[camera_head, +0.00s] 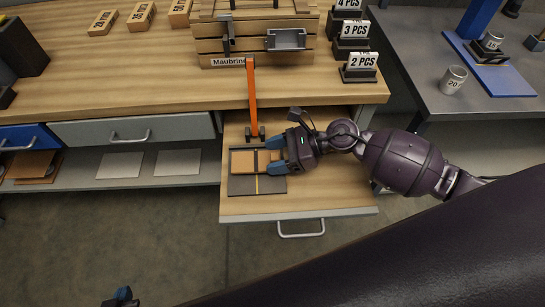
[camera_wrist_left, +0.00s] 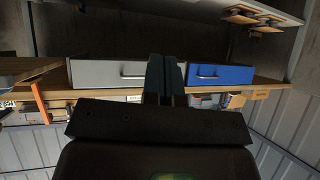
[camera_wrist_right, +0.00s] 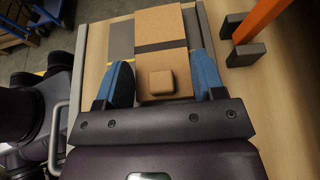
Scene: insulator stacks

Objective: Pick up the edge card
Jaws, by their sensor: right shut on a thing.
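The edge card (camera_head: 244,162) is a flat tan piece with a dark band, lying on or just above a dark grey mat with a yellow line (camera_head: 243,186) in the open drawer. My right gripper (camera_head: 276,156) reaches it from the right, with blue fingers on both sides of its near end. In the right wrist view, the card (camera_wrist_right: 160,27) runs between the fingers, with a small tan block (camera_wrist_right: 161,82) on its near part. I cannot tell whether it is lifted. My left gripper (camera_head: 122,296) is low at the bottom edge, away from the drawer; its fingers (camera_wrist_left: 165,78) are together and empty.
An orange upright post (camera_head: 252,95) on a black foot stands behind the card in the drawer (camera_head: 330,180). The workbench above holds a wooden crate (camera_head: 255,45) and card stands marked in PCS (camera_head: 360,65). A grey side table with a cup (camera_head: 453,79) is at right.

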